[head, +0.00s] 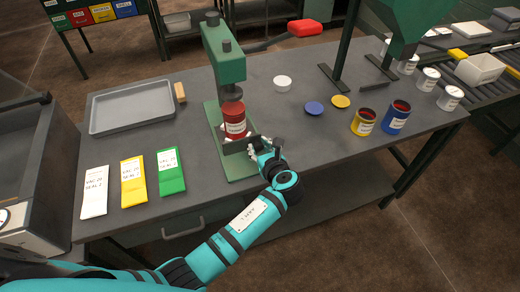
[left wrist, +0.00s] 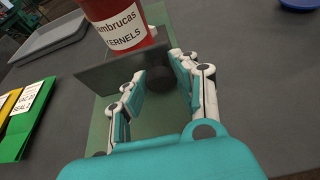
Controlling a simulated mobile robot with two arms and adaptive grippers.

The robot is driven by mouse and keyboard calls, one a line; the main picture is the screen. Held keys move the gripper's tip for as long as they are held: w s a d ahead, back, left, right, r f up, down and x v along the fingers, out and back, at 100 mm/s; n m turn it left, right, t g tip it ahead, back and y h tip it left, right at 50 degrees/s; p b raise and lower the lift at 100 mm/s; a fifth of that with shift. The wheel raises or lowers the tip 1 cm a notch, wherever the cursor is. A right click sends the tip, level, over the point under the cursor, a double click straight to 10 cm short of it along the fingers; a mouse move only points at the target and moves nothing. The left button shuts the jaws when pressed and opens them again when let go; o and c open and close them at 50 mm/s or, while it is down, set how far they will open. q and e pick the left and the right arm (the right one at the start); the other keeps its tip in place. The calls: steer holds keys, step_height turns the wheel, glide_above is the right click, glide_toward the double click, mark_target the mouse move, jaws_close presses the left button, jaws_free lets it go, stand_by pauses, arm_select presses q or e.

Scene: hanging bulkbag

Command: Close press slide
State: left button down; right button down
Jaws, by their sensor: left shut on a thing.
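The green press (head: 226,62) stands on the grey bench, with a lever ending in a red grip (head: 305,28). A red can (head: 233,120) with a white label stands upright at the press, under its ram. The press slide shows as a dark plate (left wrist: 105,72) in front of the can in the left wrist view, with a round black knob (left wrist: 186,72). My left gripper (head: 262,146) is at the front of the press, its fingers shut on the slide knob. The fingers also show in the left wrist view (left wrist: 165,88). My right gripper is in neither view.
A grey tray (head: 131,106) and white, yellow and green pouches (head: 171,172) lie left of the press. A white lid (head: 282,83), blue lid (head: 314,109) and yellow lid (head: 340,101) lie right. Yellow (head: 363,123) and blue (head: 395,118) cans stand further right.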

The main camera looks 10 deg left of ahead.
arm_select(q)
steer(key=shift+w+a+r, duration=0.1)
steer(key=shift+r, duration=0.05)
steer(key=c, duration=1.4)
jaws_free()
steer(key=o, duration=0.4)
steer(key=v, duration=1.2)
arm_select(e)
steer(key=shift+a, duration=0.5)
